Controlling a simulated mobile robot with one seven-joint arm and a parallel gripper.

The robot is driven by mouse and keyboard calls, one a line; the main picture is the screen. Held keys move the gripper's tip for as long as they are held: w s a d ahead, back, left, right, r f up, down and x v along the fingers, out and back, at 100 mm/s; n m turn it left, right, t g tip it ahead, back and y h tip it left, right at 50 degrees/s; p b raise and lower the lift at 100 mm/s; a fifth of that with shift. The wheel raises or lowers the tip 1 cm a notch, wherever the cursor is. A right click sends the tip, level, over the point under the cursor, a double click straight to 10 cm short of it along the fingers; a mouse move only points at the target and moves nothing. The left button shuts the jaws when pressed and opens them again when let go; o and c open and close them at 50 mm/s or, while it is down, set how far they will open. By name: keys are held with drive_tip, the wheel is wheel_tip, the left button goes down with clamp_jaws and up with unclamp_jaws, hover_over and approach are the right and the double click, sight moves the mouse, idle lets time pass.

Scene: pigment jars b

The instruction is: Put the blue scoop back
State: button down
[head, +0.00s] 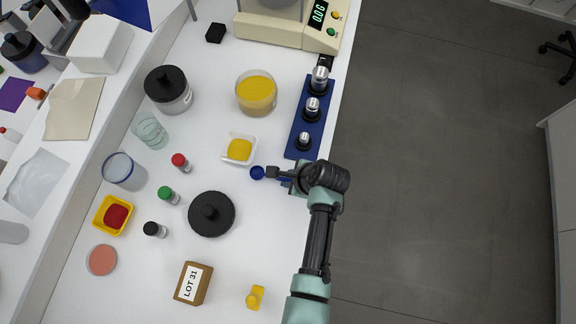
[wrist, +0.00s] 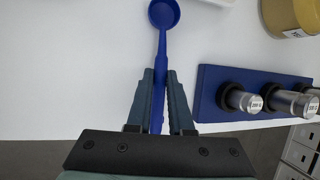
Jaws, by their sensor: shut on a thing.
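The blue scoop (head: 257,172) shows at the tip of my gripper (head: 285,175) near the right edge of the white bench. In the wrist view the scoop (wrist: 163,14) points away from me, its round bowl at the far end. My gripper (wrist: 160,85) is shut on its handle. The bowl looks empty, but its height above the bench is hard to tell. A white weighing dish (head: 229,160) with yellow powder stands just up and left of the scoop. An open glass jar of yellow pigment (head: 256,95) stands farther up.
A blue rack with metal weights (head: 296,130) lies just above my gripper. A black lid (head: 212,214) lies to the lower left. A box marked LOT 31 (head: 193,284) and a yellow object (head: 255,297) stand lower down. A balance (head: 290,25) is at the top.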

drive_tip(key=shift+f, duration=0.15)
drive_tip(key=c, duration=0.8)
unclamp_jaws()
